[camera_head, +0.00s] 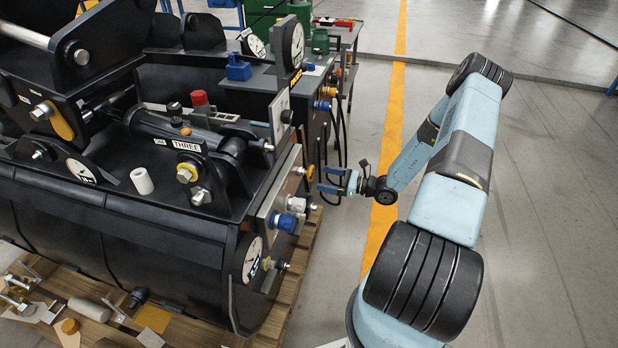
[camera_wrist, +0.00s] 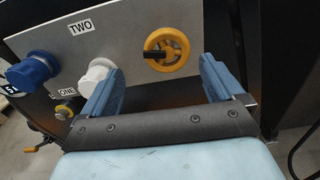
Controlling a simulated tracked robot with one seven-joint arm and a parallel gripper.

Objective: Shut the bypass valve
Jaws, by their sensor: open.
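A yellow round handwheel (camera_wrist: 180,47) with a black bar across it sits on a grey panel in the wrist view. It appears to be the bypass valve, though I read no label naming it. The black bar lies roughly level. In the head view the wheel (camera_head: 310,171) shows small on the panel's edge. My gripper (camera_head: 328,180) is open and empty, just right of the panel. In the wrist view my gripper's (camera_wrist: 160,82) two blue fingers stand apart, with the wheel seen between and beyond them. A gap shows between fingertips and wheel.
The white one appears close to my left finger. Black hoses (camera_head: 337,130) hang behind my gripper. The floor to the right is clear.

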